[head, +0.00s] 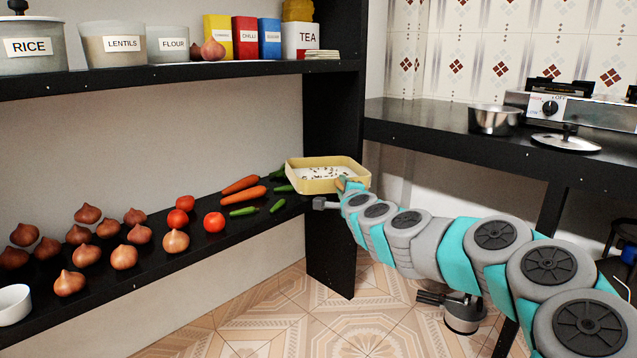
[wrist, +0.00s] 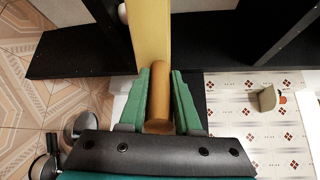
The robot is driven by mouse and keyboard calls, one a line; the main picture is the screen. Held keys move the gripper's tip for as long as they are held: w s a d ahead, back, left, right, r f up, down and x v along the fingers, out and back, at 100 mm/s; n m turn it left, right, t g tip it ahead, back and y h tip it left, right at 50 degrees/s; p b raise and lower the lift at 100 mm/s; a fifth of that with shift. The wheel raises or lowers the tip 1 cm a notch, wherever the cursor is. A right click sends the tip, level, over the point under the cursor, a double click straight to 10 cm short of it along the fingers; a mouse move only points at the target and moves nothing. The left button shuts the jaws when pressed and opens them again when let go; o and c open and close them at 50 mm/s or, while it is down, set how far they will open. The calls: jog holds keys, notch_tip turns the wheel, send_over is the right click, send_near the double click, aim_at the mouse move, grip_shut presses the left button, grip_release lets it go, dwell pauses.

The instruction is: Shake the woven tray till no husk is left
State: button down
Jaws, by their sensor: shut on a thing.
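The woven tray (head: 318,186) is a pale yellow tray with raised walls, held in the air in the middle of the head view. White grain (head: 343,174) lies inside it, with several dark husk bits (head: 322,174) scattered on top. My gripper (head: 343,186) is at the tray's near right corner. In the wrist view my gripper (wrist: 163,80) has its green fingers closed around a brown wooden handle (wrist: 160,95), which joins the tray's yellow wall (wrist: 149,35). The tray's inside is hidden in the wrist view.
A lower black shelf (head: 135,270) with onions (head: 124,257), tomatoes (head: 214,222), carrots (head: 243,197) and green chillies (head: 278,206) lies left of the tray. A black counter (head: 440,125) with a steel pot (head: 494,119) and stove (head: 590,108) stands at right. Tiled floor (head: 270,320) is open below.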

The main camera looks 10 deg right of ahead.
jog(key=shift+d, duration=1.1)
jog(key=shift+a+p, duration=0.35)
jog(key=shift+a, duration=2.25)
jog(key=d+b, duration=0.1)
jog(key=d, duration=0.4)
jog(key=shift+d, duration=0.1)
